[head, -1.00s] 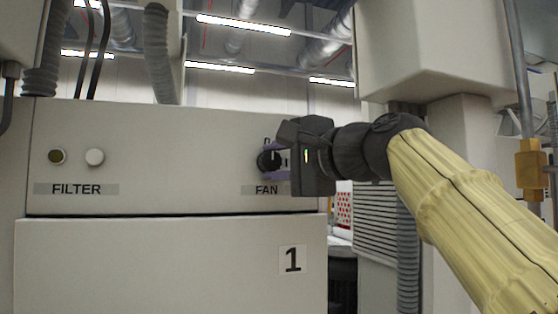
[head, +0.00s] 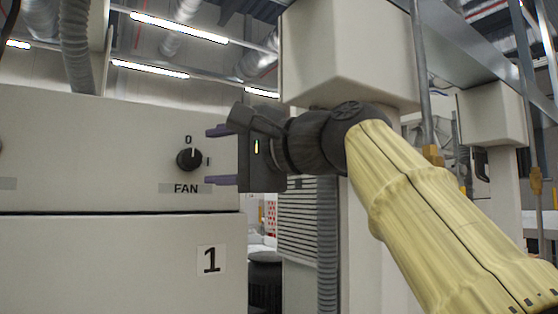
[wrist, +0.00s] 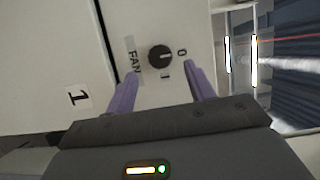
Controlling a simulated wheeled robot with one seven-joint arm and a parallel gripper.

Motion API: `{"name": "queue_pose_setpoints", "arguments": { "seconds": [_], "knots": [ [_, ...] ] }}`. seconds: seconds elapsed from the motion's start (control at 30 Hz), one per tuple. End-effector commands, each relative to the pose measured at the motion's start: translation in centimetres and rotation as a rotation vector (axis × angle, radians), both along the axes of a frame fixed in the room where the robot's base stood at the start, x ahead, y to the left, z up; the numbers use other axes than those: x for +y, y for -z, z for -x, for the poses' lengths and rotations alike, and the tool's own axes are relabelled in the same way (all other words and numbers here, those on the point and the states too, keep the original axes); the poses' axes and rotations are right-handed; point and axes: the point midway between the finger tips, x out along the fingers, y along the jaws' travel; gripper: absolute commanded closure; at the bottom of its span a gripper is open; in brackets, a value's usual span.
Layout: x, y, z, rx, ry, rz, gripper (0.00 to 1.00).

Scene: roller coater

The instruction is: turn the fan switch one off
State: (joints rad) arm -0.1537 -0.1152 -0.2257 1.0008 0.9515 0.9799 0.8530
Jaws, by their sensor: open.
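The fan switch is a round black knob (head: 189,159) on the white panel marked 1, above the FAN label (head: 186,188). Its white pointer line points up at the 0 mark; the I mark is to its right. In the wrist view the knob (wrist: 160,57) shows its line toward the 0. My gripper (head: 213,155) is open and empty, just right of the knob in the head view. Its purple fingers are spread wide, one higher and one lower, and do not touch the knob. In the wrist view the gripper (wrist: 161,70) faces the knob, with clear space around it.
The white cabinet (head: 110,260) with the number 1 sign (head: 211,260) is below the switch panel. A large white box-shaped housing (head: 350,55) hangs behind and above my gripper. A grey hose (head: 76,45) rises behind the panel.

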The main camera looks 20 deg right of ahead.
Motion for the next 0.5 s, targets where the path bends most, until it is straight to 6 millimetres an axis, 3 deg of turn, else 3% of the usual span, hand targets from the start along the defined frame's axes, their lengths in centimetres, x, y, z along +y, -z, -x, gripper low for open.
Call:
{"name": "queue_pose_setpoints", "arguments": {
  "seconds": [0.5],
  "knots": [
    [-6.3, 0.0, 7.9, -0.001, 0.000, 0.001, 0.46]
  ]
}}
